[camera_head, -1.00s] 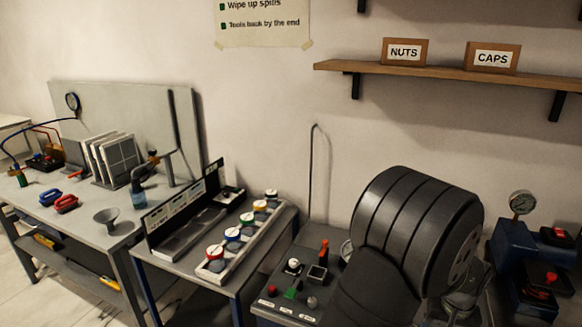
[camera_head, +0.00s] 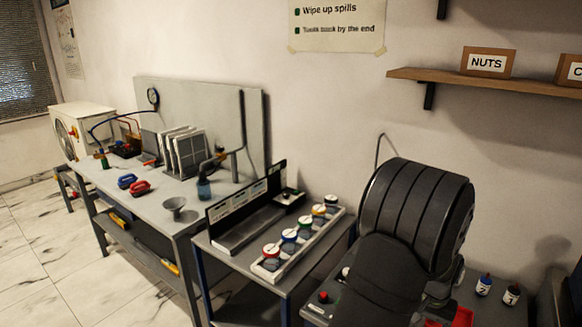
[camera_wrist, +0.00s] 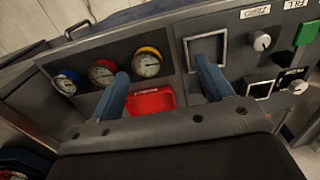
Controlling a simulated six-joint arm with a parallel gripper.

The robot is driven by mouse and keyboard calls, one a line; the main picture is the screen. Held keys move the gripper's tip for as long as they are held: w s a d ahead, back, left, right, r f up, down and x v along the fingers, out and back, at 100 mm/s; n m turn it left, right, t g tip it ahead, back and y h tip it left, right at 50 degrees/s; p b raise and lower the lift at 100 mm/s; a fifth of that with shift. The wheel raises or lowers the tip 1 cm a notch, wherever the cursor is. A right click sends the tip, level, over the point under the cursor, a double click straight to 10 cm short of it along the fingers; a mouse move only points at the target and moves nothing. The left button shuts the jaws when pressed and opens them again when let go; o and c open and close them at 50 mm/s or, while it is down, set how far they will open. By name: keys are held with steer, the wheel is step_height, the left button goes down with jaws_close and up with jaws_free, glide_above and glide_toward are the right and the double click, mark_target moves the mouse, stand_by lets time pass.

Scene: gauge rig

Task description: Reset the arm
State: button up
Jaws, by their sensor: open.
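My arm (camera_head: 418,215) is a large dark shape at the right of the head view, and it hides part of the bench behind it. The end of the arm cannot be made out there. In the wrist view my gripper (camera_wrist: 165,80) shows two blue fingers set wide apart, with nothing between them. Beyond the fingers is a grey panel (camera_wrist: 175,60) with blue-, red- and yellow-rimmed gauges (camera_wrist: 146,64). A red tray (camera_wrist: 150,101) shows between the fingers, apparently beyond them. A square metal frame (camera_wrist: 206,48) is behind the right finger.
The panel's right side has knobs (camera_wrist: 261,41) and a green button (camera_wrist: 306,33). In the head view, a side table (camera_head: 225,239) holds a rack with several colored-lid jars. Two small bottles (camera_head: 484,285) stand right of my arm. A wall shelf (camera_head: 480,82) holds boxes. Floor (camera_head: 65,235) is clear at left.

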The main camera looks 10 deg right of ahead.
steer(key=w+f, duration=0.2)
steer(key=w+a+f, duration=0.1)
steer(key=w+f, duration=0.1)
steer(key=w, duration=0.1)
steer(key=w+a+f, duration=0.1)
steer(key=w, duration=0.2)
steer(key=shift+w+a+f, duration=0.25)
steer(key=shift+f, duration=0.15)
steer(key=shift+w+f, duration=0.1)
steer(key=shift+f, duration=0.5)
steer(key=shift+r, duration=0.35)
steer(key=s+d+r, duration=0.4)
steer(key=s, duration=0.4)
steer(key=s+d+r, duration=0.3)
steer(key=s, duration=0.5)
steer(key=shift+s+d+r, duration=0.35)
steer(key=shift+s+r, duration=0.05)
